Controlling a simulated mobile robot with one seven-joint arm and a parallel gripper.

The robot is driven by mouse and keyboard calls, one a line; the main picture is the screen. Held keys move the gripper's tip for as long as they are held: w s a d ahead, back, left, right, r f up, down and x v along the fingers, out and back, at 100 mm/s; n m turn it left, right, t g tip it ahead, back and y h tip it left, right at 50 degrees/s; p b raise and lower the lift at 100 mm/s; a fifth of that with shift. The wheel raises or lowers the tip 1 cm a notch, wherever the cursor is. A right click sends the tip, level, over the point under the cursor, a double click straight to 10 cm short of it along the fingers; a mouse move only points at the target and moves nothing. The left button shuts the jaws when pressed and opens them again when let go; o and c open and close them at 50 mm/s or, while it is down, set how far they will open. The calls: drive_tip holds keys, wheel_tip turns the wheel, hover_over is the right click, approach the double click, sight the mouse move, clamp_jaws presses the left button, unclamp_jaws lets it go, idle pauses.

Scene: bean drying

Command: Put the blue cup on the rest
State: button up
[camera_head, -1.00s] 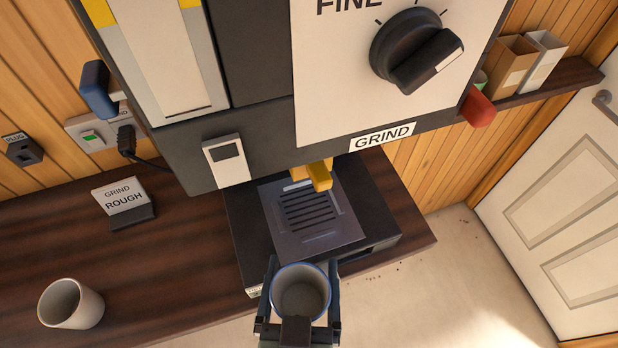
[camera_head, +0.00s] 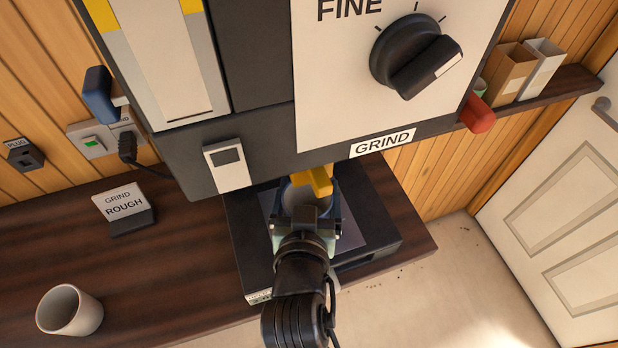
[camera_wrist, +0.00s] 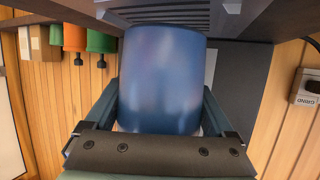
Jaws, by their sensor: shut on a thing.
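The blue cup (camera_wrist: 162,80) fills the middle of the wrist view, between the two fingers of my gripper (camera_wrist: 160,110). In the head view my gripper (camera_head: 305,212) is shut on the cup (camera_head: 298,197), which is mostly hidden by the yellow spout and my wrist. The cup is over the rest, a grey slotted plate (camera_head: 352,236) on a black base under the grinder. I cannot tell whether the cup touches the plate.
The grinder (camera_head: 250,150) hangs close above, with its yellow spout (camera_head: 313,180) over the cup. A white cup (camera_head: 70,311) stands on the wooden counter (camera_head: 170,270) at the left. A GRIND ROUGH sign (camera_head: 124,205) stands behind it.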

drive_tip(key=p+x, duration=0.1)
drive_tip(key=x, duration=0.1)
drive_tip(key=shift+w+f, duration=0.2)
drive_tip(key=shift+f, duration=0.15)
drive_tip(key=shift+f, duration=0.25)
drive_tip(key=o, duration=1.3)
drive_tip(key=shift+r, duration=0.1)
